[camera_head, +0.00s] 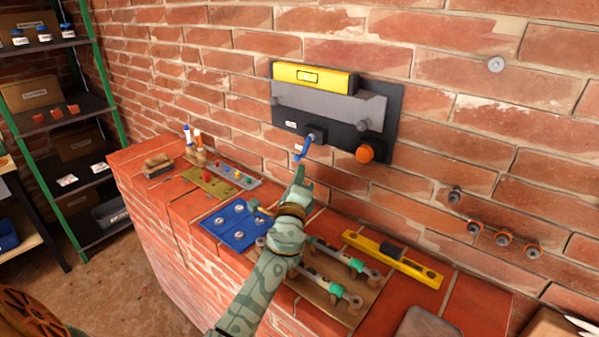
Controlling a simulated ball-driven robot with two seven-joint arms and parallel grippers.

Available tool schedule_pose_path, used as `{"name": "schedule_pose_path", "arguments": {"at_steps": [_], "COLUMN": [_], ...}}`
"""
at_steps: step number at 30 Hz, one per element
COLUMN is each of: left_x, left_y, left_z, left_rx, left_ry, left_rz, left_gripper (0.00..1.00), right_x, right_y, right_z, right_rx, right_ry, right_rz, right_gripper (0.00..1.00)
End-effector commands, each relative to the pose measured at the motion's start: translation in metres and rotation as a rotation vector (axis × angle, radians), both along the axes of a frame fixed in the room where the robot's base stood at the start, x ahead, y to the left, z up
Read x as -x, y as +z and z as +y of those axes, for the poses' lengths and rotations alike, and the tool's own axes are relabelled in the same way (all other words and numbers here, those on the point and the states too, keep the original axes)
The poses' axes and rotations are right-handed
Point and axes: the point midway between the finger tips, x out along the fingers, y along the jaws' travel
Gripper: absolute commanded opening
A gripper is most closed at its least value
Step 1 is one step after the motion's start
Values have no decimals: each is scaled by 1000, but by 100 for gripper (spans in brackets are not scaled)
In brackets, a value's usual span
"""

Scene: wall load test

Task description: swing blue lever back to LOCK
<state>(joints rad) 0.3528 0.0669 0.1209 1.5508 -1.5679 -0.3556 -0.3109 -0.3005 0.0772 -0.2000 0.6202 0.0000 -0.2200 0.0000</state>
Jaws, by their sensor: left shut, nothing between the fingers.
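The blue lever (302,149) is on a dark wall plate (394,105), mounted on the brick wall. It slants down and to the left from a dark pivot block near the plate's lower edge. My left gripper (299,172) is shut and empty, with its tips just below the lever's lower end in the picture. I cannot tell whether they touch it. A small white label (291,125) sits left of the pivot; its text is too small to read. My right gripper is not in view.
The plate also carries a grey bar (330,101), a yellow level (315,78) and an orange knob (365,153). On the brick ledge are a blue tray (240,239), a wooden board with clamps (335,310) and another yellow level (420,272). Shelves (60,105) stand left.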

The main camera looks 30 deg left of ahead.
Motion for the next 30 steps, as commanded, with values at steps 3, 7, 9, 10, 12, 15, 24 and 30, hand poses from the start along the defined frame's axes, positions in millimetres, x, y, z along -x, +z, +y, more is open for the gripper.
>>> {"name": "schedule_pose_path", "arguments": {"at_steps": [3, 7, 9, 10, 12, 15, 24, 30], "left_x": [-7, -10, -10, -10, -10, -9, -10, -10], "left_y": [2, 3, 3, 3, 3, 3, 1, 1], "left_z": [4, 5, 5, 5, 5, 5, 8, 10], "left_rx": [0, 1, 1, 1, 1, 0, -48, -74], "left_ry": [1, 0, 0, 0, 0, 0, -1, -1], "left_rz": [0, 0, 0, 0, 0, 0, -3, -5], "left_gripper": [0, 0, 0, 0, 0, 0, 0, 0], "right_x": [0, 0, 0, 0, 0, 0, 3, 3], "right_y": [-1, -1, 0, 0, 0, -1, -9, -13], "right_z": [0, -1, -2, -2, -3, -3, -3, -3], "right_rx": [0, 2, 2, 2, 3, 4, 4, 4], "right_ry": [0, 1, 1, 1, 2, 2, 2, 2], "right_rz": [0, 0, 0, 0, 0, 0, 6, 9], "right_gripper": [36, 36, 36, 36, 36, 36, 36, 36]}}
